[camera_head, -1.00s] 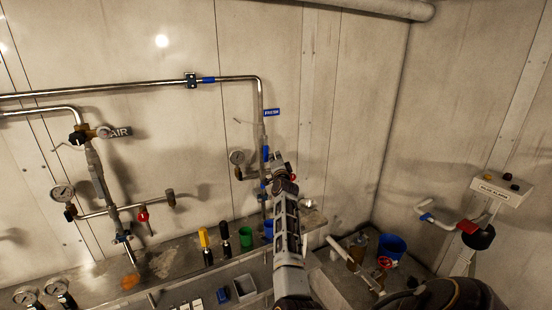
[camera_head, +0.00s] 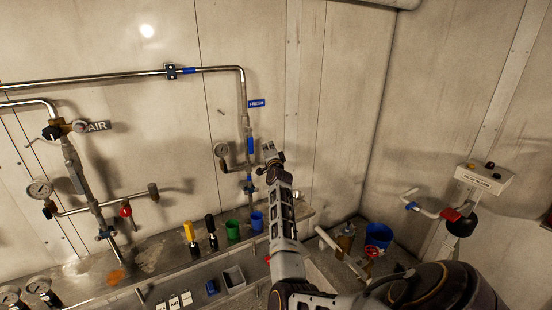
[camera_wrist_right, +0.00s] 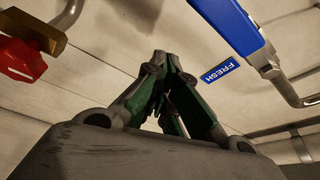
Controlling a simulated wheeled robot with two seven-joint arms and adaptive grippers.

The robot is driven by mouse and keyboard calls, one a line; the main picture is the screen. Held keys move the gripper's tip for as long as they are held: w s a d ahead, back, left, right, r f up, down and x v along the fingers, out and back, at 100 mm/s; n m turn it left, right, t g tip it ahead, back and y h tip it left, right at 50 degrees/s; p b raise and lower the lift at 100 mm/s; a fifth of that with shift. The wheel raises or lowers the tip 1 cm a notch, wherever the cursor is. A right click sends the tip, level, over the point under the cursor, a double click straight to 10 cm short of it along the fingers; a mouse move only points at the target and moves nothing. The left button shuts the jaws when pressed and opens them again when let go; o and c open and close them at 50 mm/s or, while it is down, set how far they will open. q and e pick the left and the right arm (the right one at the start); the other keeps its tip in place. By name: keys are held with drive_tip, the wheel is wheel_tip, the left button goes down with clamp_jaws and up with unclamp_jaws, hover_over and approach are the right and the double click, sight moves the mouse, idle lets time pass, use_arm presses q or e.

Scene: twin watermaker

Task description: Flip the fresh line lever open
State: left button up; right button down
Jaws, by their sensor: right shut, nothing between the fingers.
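The fresh line is a vertical steel pipe (camera_head: 245,95) on the back wall, with a blue FRESH sign (camera_head: 257,103) at its upper right. A blue sleeve-like part (camera_head: 250,145) sits on the pipe; a blue part (camera_wrist_right: 228,22) and the FRESH sign (camera_wrist_right: 220,70) fill the upper right of the right wrist view. My left gripper is not in view.
A red knob on a brass fitting (camera_wrist_right: 20,60) is at the wrist view's upper left. Green (camera_head: 233,229) and blue (camera_head: 257,221) cups stand on the counter below. The wall right of the pipe is clear.

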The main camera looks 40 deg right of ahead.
drive_tip(key=r+b+v, duration=0.1)
drive_tip(key=v, duration=0.9)
idle(0.7)
drive_tip(key=shift+a+r, duration=0.1)
idle(0.4)
